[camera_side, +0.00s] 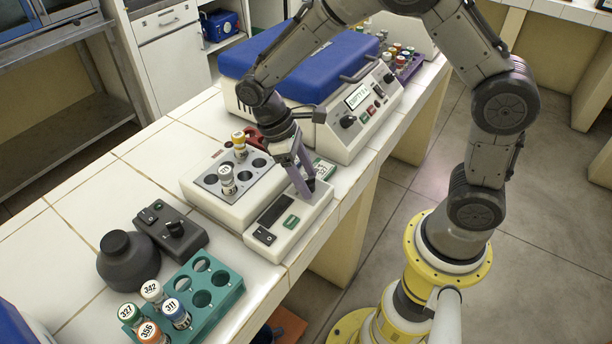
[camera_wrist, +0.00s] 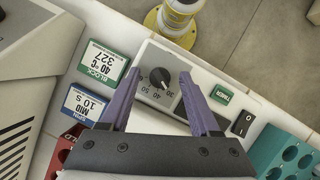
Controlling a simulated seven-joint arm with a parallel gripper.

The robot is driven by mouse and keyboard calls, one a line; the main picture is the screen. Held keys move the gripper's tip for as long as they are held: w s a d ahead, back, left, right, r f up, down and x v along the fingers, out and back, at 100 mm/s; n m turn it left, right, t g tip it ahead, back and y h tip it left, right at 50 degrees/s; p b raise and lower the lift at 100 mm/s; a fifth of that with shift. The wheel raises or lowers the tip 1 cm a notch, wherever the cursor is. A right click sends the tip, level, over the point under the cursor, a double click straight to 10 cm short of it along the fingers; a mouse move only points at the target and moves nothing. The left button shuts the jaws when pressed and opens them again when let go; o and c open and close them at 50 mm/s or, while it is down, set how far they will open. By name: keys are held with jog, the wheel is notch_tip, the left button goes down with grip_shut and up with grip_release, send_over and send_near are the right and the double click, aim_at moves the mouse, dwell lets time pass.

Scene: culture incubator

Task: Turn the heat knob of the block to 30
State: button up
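The block (camera_side: 211,187) is a white unit with a grey well plate holding a few capped vials and a sloped front panel. Its heat knob (camera_wrist: 160,77) is small, black and round, on a dial with numbers including 30, 40 and 50. The pointer's exact reading is too small to tell. My gripper (camera_wrist: 161,72) is open, its purple fingers on either side of the knob with gaps visible. In the side view my gripper (camera_side: 305,188) is low over the panel's far end and hides the knob.
The panel also has a green timer button (camera_wrist: 222,95) and black switch (camera_wrist: 243,123). A blue-lidded machine (camera_side: 300,60) stands behind; a teal rack (camera_side: 215,297) stands in front.

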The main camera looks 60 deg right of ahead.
jog(key=v, duration=1.3)
jog(key=shift+w+r, duration=0.2)
jog(key=shift+r, duration=0.15)
jog(key=shift+a, duration=0.1)
